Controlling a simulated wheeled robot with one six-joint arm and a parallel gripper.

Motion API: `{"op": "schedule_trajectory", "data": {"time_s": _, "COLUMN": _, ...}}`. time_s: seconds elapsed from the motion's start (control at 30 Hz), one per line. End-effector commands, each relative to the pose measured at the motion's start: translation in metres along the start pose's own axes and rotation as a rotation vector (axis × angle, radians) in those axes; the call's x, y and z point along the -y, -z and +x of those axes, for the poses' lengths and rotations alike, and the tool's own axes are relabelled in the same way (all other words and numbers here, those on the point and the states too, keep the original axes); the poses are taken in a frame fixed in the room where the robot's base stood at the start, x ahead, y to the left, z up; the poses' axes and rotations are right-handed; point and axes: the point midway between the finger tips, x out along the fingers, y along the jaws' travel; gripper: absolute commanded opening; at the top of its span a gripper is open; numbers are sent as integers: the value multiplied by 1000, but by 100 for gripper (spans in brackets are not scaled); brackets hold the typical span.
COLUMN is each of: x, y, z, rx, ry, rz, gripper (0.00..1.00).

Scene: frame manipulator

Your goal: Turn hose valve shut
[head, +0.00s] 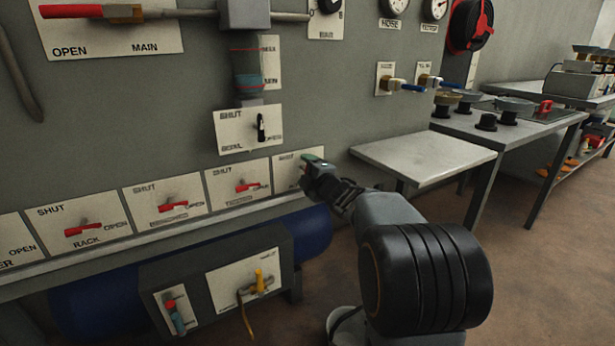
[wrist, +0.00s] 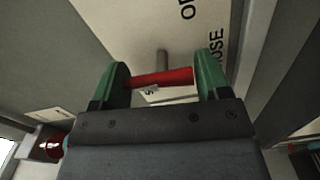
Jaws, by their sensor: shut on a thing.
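The hose valve's red lever handle (wrist: 163,77) lies between the two green fingers of my gripper (wrist: 162,84) in the wrist view, and the fingers are closed on it. A grey stem rises behind the handle to its pale plate (wrist: 135,22), where the letters "OSE" and part of "OPEN" show. In the head view my gripper (head: 314,163) is at the rightmost plate (head: 287,161) of the lower row, marked "SHUT" at its upper left. There my gripper hides the handle, so its angle is hard to tell.
Similar red-handled valves, tender (head: 247,186) and rack (head: 83,230), sit to the left in the row. A black-handled bowl valve (head: 261,128) is just above. A blue tank (head: 305,232) lies below.

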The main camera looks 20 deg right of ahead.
Motion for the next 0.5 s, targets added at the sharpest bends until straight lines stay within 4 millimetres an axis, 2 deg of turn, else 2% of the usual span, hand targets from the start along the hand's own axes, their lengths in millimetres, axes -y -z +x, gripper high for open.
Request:
{"op": "schedule_trajectory", "data": {"time_s": 0.2, "x": 1, "y": 0, "z": 0, "rx": 0, "ry": 2, "rz": -96, "gripper": 46}}
{"op": "schedule_trajectory", "data": {"time_s": 0.5, "x": 1, "y": 1, "z": 0, "rx": 0, "ry": 2, "rz": -150, "gripper": 46}}
